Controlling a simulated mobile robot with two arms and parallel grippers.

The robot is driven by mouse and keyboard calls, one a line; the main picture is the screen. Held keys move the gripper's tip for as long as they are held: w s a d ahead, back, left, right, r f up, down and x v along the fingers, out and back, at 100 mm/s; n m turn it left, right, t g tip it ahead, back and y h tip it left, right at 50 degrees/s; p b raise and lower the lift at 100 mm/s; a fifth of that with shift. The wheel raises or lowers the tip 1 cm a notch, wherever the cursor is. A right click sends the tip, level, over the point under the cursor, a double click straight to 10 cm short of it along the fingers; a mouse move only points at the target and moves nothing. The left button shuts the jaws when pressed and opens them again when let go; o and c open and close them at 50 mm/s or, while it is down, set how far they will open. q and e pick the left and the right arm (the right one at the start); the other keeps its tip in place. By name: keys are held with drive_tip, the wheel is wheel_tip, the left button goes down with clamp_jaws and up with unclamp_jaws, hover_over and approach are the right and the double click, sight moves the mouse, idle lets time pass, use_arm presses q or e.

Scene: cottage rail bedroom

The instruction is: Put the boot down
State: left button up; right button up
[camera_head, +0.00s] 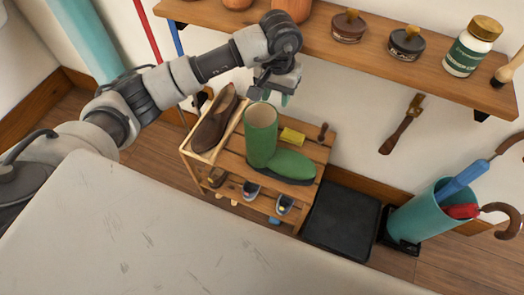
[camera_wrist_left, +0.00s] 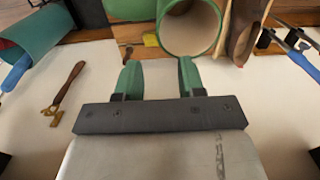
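The green boot (camera_head: 262,135) stands upright on the top shelf of a small wooden shoe rack (camera_head: 228,158), its toe pointing right. In the left wrist view the boot's round open top (camera_wrist_left: 192,24) shows beyond my fingertips. My left gripper (camera_head: 274,98) is just above and behind the boot's shaft in the head view. In the wrist view its two green-tipped fingers (camera_wrist_left: 158,66) are spread apart with nothing between them. Whether a finger touches the boot's rim is hard to tell. My right gripper is in neither view.
A brown shoe (camera_head: 214,120) lies left of the boot, and a yellow block (camera_head: 292,136) sits behind it. A wall shelf (camera_head: 360,55) with jars is above right. A pale surface fills the foreground.

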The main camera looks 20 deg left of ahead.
sight(276, 121)
use_arm(q)
wheel_tip(276, 121, down, 11)
drive_tip(key=shift+w+d+r, duration=0.1)
drive_tip(key=shift+r, duration=0.05)
clamp_jaws()
idle(0.6)
drive_tip(key=shift+r, duration=0.1)
idle(1.1)
